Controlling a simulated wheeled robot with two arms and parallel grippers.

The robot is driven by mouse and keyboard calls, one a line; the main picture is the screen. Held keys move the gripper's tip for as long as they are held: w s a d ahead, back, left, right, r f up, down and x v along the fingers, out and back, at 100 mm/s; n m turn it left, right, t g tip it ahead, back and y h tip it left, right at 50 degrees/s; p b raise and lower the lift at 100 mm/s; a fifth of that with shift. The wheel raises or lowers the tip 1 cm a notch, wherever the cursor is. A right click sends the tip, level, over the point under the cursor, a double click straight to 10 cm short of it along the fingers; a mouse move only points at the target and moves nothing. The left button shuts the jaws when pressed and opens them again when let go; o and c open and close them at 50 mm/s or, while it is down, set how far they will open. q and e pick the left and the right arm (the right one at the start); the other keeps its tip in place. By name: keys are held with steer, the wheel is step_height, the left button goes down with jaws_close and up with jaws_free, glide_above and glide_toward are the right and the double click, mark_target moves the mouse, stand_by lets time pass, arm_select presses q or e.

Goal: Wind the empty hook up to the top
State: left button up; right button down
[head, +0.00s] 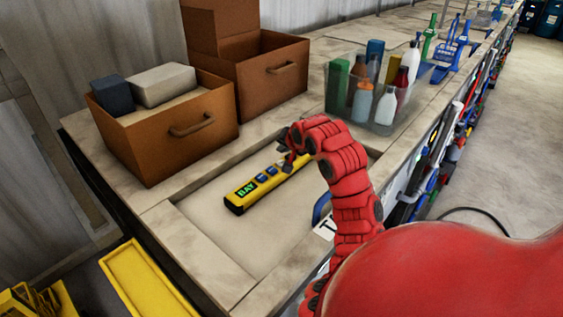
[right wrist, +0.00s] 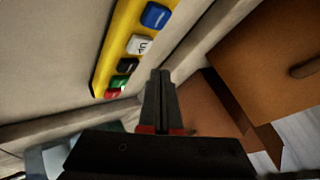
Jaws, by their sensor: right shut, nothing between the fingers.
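A yellow control pendant (head: 262,181) lies in the shallow recess of the counter in the head view. Its near end has a dark label with green letters, BAY, and blue buttons show beside it. The right wrist view shows the pendant (right wrist: 122,42) with blue, white, black, green and red buttons in a row. My right gripper (head: 287,146) is over the pendant's far end. Its fingers (right wrist: 161,75) are shut and empty, beside the button row; whether they touch is unclear. The hook is not in view. My left gripper is not in view.
Two brown boxes (head: 180,128) stand behind the recess; the nearer holds a grey and a dark block. A clear bin (head: 382,117) of bottles stands at the back right. A yellow tray (head: 140,285) is low at the left. The recess's near part is clear.

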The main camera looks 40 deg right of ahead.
steer(key=shift+r, duration=1.45)
stand_by(0.4)
